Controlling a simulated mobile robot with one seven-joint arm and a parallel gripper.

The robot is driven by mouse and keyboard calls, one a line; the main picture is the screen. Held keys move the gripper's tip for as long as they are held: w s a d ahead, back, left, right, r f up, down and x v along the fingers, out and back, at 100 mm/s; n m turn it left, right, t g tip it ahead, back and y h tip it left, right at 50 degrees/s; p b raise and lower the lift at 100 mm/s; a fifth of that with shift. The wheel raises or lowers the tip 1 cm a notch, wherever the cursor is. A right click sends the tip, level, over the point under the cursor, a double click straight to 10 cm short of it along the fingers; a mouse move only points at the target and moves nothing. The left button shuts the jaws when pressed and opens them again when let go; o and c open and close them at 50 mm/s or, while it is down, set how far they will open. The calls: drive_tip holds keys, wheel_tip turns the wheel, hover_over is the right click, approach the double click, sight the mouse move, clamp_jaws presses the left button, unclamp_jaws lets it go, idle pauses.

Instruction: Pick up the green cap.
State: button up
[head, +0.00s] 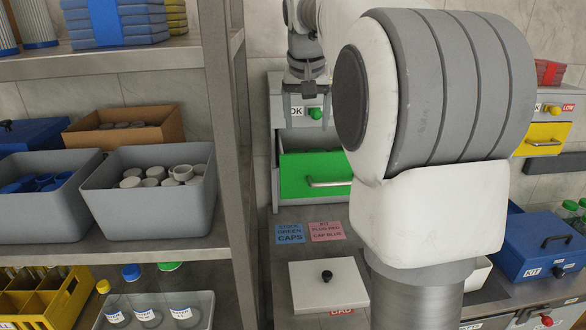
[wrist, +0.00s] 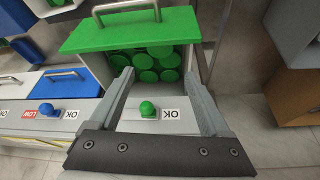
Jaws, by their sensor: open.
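Several green caps (wrist: 146,62) lie in an open green-fronted drawer in the wrist view. The drawer front (head: 303,175) shows in the head view, pulled out, with a metal handle; its contents are hidden there. My gripper (head: 306,128) hangs over the drawer's rear, in front of the cabinet face. In the wrist view, its two fingers (wrist: 159,75) are apart with nothing held between them. The fingertips appear near the caps, but I cannot tell their height above them.
A green knob (wrist: 147,108) beside an OK label sits on the cabinet face, between my fingers in the wrist view. A blue drawer (wrist: 62,83) is beside the green one. A shelf with grey bins (head: 150,215) stands at left. A white lidded box (head: 328,292) stands below the drawer.

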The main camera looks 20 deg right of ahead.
drive_tip(key=x, duration=0.9)
drive_tip(key=shift+p+x, duration=0.4)
drive_tip(key=shift+x, duration=2.3)
drive_tip(key=shift+s, duration=0.15)
drive_tip(key=c, duration=1)
